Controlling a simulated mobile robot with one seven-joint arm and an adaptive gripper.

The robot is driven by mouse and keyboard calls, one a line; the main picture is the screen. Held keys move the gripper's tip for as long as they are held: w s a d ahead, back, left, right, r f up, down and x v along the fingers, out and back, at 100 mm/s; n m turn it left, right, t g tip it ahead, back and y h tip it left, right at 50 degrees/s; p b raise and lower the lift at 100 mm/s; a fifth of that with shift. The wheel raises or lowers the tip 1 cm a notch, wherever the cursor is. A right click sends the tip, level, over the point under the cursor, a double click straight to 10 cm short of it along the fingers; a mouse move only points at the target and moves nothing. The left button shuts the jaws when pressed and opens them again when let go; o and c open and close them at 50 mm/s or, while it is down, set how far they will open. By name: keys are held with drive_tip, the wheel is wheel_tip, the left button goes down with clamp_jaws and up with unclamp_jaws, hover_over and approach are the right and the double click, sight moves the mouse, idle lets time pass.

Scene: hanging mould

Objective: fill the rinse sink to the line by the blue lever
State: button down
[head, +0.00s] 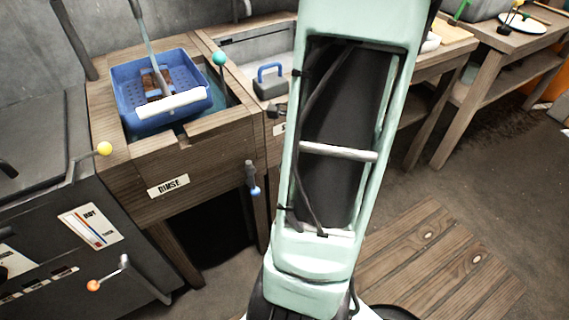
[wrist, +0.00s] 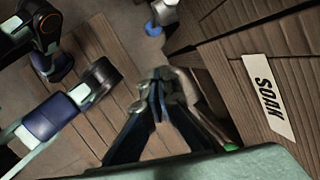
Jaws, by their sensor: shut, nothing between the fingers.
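The rinse sink (head: 202,148) is a wooden-framed basin with a RINSE label (head: 168,186) on its front. A blue perforated basket (head: 130,88) sits in it, over what looks like dark water. I cannot make out a fill line. The blue lever (head: 253,180) hangs on the sink's right front, its blue knob pointing down. A blue-tipped metal piece (wrist: 152,28), probably this lever, shows in the wrist view, beyond and apart from my gripper (wrist: 158,84). My gripper is shut and empty, beside a wooden front with a SOAK label (wrist: 268,100). The head view does not show it.
A teal knob (head: 219,58) stands at the sink's back right, and a yellow knob (head: 104,148) at its left. An orange-knobbed crank (head: 108,273) is on the dark unit. A grey block with a blue handle (head: 270,80) sits by the neighbouring basin. Wooden slats (head: 430,260) cover the floor.

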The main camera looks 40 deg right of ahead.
drive_tip(key=w+a+f+b, duration=0.3)
drive_tip(key=a+f, duration=0.1)
drive_tip(key=f, duration=0.3)
drive_tip(key=shift+w+f, duration=0.35)
drive_tip(key=shift+f, duration=0.05)
